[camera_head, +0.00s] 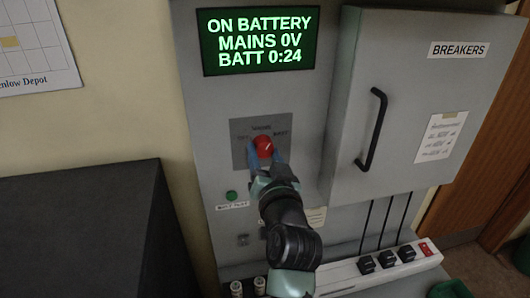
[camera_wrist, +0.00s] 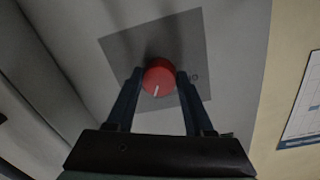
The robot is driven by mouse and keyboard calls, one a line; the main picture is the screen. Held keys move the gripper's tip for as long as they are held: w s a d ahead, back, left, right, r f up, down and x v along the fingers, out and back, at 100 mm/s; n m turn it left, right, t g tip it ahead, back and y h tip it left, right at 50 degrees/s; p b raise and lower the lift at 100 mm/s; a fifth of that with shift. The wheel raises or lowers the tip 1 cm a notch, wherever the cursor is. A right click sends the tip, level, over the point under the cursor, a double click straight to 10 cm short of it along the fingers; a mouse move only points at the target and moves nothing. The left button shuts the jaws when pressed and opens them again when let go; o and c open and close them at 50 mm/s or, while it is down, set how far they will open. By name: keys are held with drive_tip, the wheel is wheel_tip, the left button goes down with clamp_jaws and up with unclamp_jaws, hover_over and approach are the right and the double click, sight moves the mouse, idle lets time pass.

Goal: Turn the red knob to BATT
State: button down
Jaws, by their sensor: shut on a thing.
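The red knob (camera_head: 263,146) sits on a dark grey plate (camera_head: 284,122) on the console front. The plate carries a heading that looks like SOURCE, with OFF at its left and BATT at its right. My gripper (camera_head: 264,154) comes from below, its blue fingers on either side of the knob. In the wrist view my gripper (camera_wrist: 158,78) is shut on the red knob (camera_wrist: 158,82). The knob's white mark points down and slightly left there; in the head view it seems to point up and to the right. The fingers hide part of the knob's sides.
A green screen (camera_head: 259,40) reads ON BATTERY, MAINS 0V, BATT 0:24. A green button (camera_head: 231,195) is below left of the plate. The breaker cabinet (camera_head: 410,70) with a black handle (camera_head: 374,130) juts out at right. A power strip (camera_head: 385,262) with plugs lies below.

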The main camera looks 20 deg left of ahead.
drive_tip(key=m+p, duration=0.1)
drive_tip(key=m, duration=0.4)
drive_tip(key=shift+r, duration=0.1)
drive_tip(key=shift+m, duration=0.3)
idle(0.4)
drive_tip(key=shift+c, duration=1.4)
unclamp_jaws()
drive_tip(key=shift+s, duration=0.15)
drive_tip(key=b+v, duration=0.4)
drive_tip(key=v, duration=0.8)
drive_tip(key=shift+s+d, duration=0.2)
drive_tip(key=shift+d, duration=0.15)
